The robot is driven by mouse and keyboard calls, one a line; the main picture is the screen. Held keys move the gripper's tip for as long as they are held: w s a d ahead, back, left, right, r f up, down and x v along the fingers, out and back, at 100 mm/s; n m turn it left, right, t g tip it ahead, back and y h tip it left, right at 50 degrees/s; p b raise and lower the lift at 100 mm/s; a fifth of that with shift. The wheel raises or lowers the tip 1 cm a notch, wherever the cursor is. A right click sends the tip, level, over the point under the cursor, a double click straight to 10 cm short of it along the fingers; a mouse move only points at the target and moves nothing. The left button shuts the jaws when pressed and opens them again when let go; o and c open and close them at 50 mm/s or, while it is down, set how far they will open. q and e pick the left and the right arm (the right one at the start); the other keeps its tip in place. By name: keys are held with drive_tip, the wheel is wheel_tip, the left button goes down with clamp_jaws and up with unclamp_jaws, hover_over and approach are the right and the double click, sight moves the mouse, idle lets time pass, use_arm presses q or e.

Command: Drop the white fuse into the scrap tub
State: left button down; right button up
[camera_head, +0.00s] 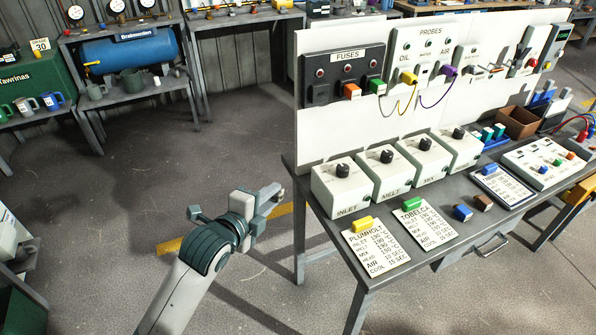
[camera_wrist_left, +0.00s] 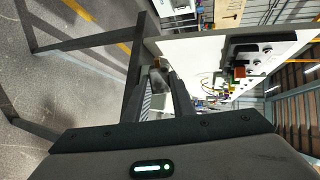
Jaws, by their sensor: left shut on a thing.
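My left gripper (camera_head: 270,197) is in front of the bench's left end, over the floor. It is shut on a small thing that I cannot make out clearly. Its fingers also show in the left wrist view (camera_wrist_left: 170,88). I cannot pick out a white fuse in either view. The fuse panel (camera_head: 318,92) on the white board holds an orange fuse (camera_head: 352,91) and a green fuse (camera_head: 377,86). No tub is clearly marked as scrap; an open brown box (camera_head: 515,123) stands at the bench's back right. My right gripper is not in view.
On the bench (camera_head: 350,272) stand several white knob boxes (camera_head: 341,188). Two printed cards (camera_head: 375,250) lie in front, with a yellow block (camera_head: 362,224) and a green block (camera_head: 411,204). A blue block (camera_head: 463,212) and a brown block (camera_head: 483,202) lie nearby. The floor left is open.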

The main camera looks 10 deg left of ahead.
use_arm(q)
drive_tip(key=s+a+n+y, duration=0.3)
drive_tip(key=s+a+y, duration=0.1)
drive_tip(key=s+a, duration=0.4)
drive_tip(key=shift+r+n+t+y+b, duration=0.3)
drive_tip(key=shift+r+n+t, duration=0.05)
drive_tip(key=shift+n+t, duration=0.05)
